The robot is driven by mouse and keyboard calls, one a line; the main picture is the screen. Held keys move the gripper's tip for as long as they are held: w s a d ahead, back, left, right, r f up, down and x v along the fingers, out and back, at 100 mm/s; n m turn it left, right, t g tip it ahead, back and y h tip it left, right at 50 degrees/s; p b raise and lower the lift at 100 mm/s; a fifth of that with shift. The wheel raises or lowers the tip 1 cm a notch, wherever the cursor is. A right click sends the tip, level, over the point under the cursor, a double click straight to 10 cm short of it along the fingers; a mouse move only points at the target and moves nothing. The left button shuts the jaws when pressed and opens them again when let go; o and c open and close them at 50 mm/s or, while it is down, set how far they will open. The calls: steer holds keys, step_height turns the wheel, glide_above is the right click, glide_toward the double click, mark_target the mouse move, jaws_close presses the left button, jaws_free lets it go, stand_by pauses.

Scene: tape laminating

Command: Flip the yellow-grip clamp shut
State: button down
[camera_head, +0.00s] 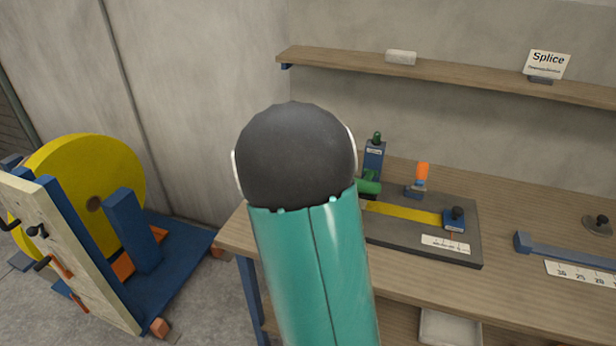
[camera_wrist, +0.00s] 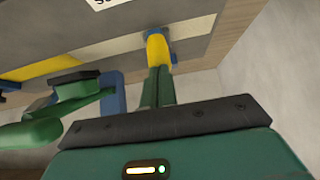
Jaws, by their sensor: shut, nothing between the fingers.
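In the wrist view, the yellow grip (camera_wrist: 157,50) of a clamp with blue parts (camera_wrist: 177,31) is just beyond my fingertips. My gripper (camera_wrist: 157,74) is shut, its green fingers together and pointing at this grip. They overlap its near end in the picture; I cannot tell whether they touch. I cannot pick out the yellow-grip clamp in the head view, where my arm covers part of the bench. The dark base plate (camera_head: 463,252) carries a yellow strip (camera_head: 405,212).
A green-handled part (camera_wrist: 40,130) lies close left of my fingers in the wrist view. An orange-grip clamp (camera_head: 422,175) and a dark-knobbed blue block (camera_head: 455,218) stand at the plate. A shelf (camera_head: 450,76) runs above the bench (camera_head: 520,200). A yellow reel (camera_head: 90,185) stands left.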

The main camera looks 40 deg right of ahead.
steer(key=s+a+f+v, duration=0.1)
steer(key=v, duration=0.9)
steer(key=shift+s+a, duration=0.25)
steer(key=shift+a, duration=0.15)
steer(key=s+a+r+n+y, duration=0.1)
steer(key=s+a+n, duration=0.3)
steer(key=a, duration=0.5)
steer(key=s+a+r+n+t+y, duration=0.1)
steer(key=s+a+r+n+y, duration=0.1)
steer(key=s+a+n+y, duration=0.2)
steer(key=s+a+r+n+y, duration=0.2)
steer(key=s+a+n, duration=0.2)
steer(key=s+a, duration=0.5)
steer(key=a, duration=0.6)
steer(key=shift+s+t, duration=0.25)
steer(key=shift+t, duration=0.15)
steer(key=shift+d+r, duration=0.1)
steer(key=shift+d, duration=0.05)
